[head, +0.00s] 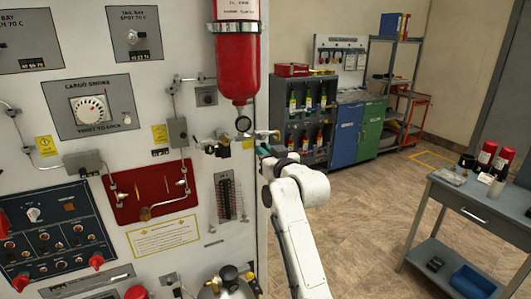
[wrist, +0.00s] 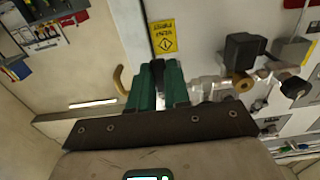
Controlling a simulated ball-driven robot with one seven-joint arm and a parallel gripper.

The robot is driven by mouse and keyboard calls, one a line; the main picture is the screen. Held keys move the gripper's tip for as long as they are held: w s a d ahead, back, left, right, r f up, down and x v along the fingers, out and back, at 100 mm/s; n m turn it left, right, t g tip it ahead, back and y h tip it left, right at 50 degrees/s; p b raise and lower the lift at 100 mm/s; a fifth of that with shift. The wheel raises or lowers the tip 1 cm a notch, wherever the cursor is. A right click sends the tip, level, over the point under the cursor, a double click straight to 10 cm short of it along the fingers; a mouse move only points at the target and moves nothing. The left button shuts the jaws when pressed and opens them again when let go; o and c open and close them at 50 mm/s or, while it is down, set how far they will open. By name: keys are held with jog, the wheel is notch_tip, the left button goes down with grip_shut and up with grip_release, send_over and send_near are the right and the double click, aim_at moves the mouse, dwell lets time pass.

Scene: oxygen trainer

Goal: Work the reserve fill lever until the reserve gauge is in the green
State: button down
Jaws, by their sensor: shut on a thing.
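My gripper (head: 266,142) is at the right edge of the white panel, below the red bottle (head: 237,60). In the wrist view its green fingers (wrist: 158,84) are shut on a slim dark piece (wrist: 158,68), which looks like the handle of the reserve fill lever; the fingers hide most of it. Brass and black valve fittings (wrist: 243,82) lie just right of the fingers.
A yellow "vent first" label (wrist: 163,37) is beside the fingers. A steel cylinder with fittings (head: 226,287) stands low by the panel. A grey table (head: 470,205) with red bottles is at right. Cabinets (head: 358,132) stand at the back; the floor between is clear.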

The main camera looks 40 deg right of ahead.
jog(key=shift+d+n, duration=0.1)
jog(key=shift+n, duration=0.2)
jog(key=shift+s+d+r+n+b, duration=0.1)
jog(key=shift+d+n+b, duration=0.3)
jog(key=shift+n, duration=0.65)
jog(key=shift+s+d+r+n+b, duration=0.2)
jog(key=shift+n+b, duration=0.4)
jog(key=shift+n, duration=0.5)
jog(key=shift+d+r+n+b, duration=0.1)
jog(key=shift+d+n+b, duration=0.35)
jog(key=shift+n, duration=0.6)
jog(key=shift+a, duration=0.1)
jog(key=c, duration=1.1)
grip_release()
jog(key=b+v, duration=0.2)
jog(key=v, duration=0.8)
jog(key=shift+s+a, duration=0.1)
jog(key=shift+s, duration=0.3)
